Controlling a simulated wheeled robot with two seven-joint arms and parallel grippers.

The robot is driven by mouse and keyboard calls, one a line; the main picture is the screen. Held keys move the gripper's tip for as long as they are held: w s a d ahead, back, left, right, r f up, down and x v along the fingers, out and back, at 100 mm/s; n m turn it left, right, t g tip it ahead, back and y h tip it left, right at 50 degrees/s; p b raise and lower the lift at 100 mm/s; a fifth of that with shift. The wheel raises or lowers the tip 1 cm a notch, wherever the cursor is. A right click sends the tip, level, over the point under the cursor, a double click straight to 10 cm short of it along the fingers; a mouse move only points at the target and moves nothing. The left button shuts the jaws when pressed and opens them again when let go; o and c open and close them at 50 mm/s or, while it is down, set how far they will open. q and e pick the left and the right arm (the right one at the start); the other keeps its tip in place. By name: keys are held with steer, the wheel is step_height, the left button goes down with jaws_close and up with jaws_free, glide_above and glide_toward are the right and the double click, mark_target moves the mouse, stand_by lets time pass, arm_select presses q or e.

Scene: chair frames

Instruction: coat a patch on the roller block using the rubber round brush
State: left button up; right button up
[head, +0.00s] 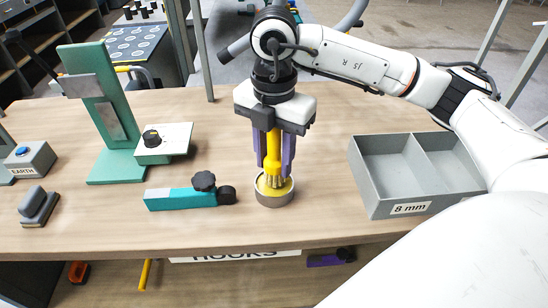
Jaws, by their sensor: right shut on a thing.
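My right gripper (274,165) points down over the middle of the table, its purple fingers shut on the yellow round brush (272,146). The brush is upright, and its bristle end is in a small round pot (274,200) with yellow inside. How deep the bristles go is hard to tell. The teal roller block (172,199) lies on the table just left of the pot, with a black knob on top and a black roller at its right end. No yellow patch shows on its visible faces. My left gripper is not in view.
A grey two-compartment tray (398,196) marked "8 mm" stands to the right, under my right arm. At the left are a green stand (112,125), a white box with a black knob (163,146), a grey "EARTH" box (31,160) and a grey block (38,207).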

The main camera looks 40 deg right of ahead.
mark_target(274, 136)
steer(key=shift+r+p, duration=1.8)
steer(key=shift+r, duration=1.05)
